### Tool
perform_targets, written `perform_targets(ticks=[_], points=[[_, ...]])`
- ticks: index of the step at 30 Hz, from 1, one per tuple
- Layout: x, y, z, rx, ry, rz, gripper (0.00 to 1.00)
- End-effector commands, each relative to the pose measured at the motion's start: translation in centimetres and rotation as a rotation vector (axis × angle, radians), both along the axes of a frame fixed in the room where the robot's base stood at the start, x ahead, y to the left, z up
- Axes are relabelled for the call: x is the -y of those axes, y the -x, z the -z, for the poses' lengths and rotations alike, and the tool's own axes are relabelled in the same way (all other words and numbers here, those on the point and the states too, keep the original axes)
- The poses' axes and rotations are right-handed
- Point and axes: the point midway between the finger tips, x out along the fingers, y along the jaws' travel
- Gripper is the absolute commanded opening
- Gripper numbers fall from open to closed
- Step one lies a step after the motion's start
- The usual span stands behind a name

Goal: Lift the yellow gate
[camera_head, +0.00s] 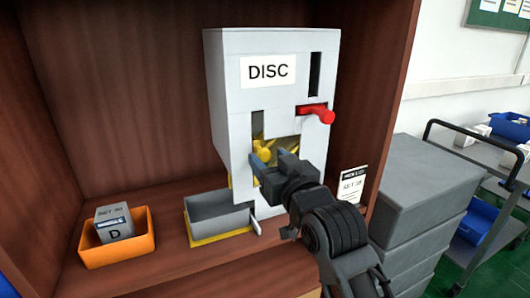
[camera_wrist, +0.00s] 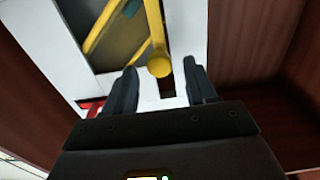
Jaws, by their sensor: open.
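The white dispenser (camera_head: 228,90) labelled DISC stands in the wooden cabinet. The yellow gate (camera_head: 262,152) is at the window in its front, partly hidden by my gripper. In the wrist view its round yellow knob (camera_wrist: 159,66) sticks out toward me on a yellow bar. My gripper (camera_head: 270,161) is in front of the window. In the wrist view my gripper (camera_wrist: 161,82) is open, with one dark finger on each side of the knob. Gaps show between the knob and both fingers, so it is not gripped. More yellow bars (camera_wrist: 103,24) show at the window.
A red lever (camera_head: 316,112) juts out above right of the window. A grey tray (camera_head: 218,216) sits below the dispenser. An orange bin (camera_head: 120,252) holding a grey box stands at left. Grey crates (camera_head: 425,180) and a cart stand at right.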

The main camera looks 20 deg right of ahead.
Motion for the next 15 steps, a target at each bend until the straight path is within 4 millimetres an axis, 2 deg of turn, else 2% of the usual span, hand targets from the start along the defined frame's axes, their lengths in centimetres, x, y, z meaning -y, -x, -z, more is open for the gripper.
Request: perform_targets(ticks=[6, 15], points=[[0.0, -2.7, -0.1, 0.0, 0.0, 0.0, 0.56], [0.0, -3.4, 0.0, 0.0, 0.001, 0.0, 0.56]])
